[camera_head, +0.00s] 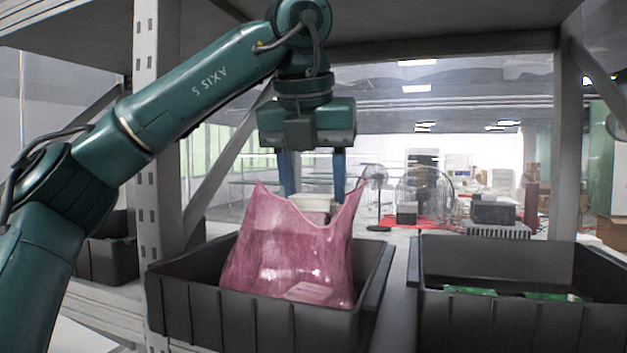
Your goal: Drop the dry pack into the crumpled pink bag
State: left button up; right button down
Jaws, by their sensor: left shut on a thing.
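The crumpled pink bag (285,250) stands upright with its mouth open in a black bin. My left gripper (313,188) points down over the bag's mouth, its two blue fingers shut on the dry pack (311,202), a whitish block. My right gripper is not in view.
The black bin (263,325) around the bag sits on a shelf beside a grey post (158,130). A second black bin (497,322) at the right holds green items (553,296). Another dark bin (107,262) stands at the left behind my arm. A shelf board runs overhead.

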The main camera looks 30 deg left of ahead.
pick_arm(q)
jog(key=shift+f, duration=0.25)
jog(key=o, duration=0.6)
jog(key=shift+o, duration=0.7)
jog(key=shift+r, duration=0.1)
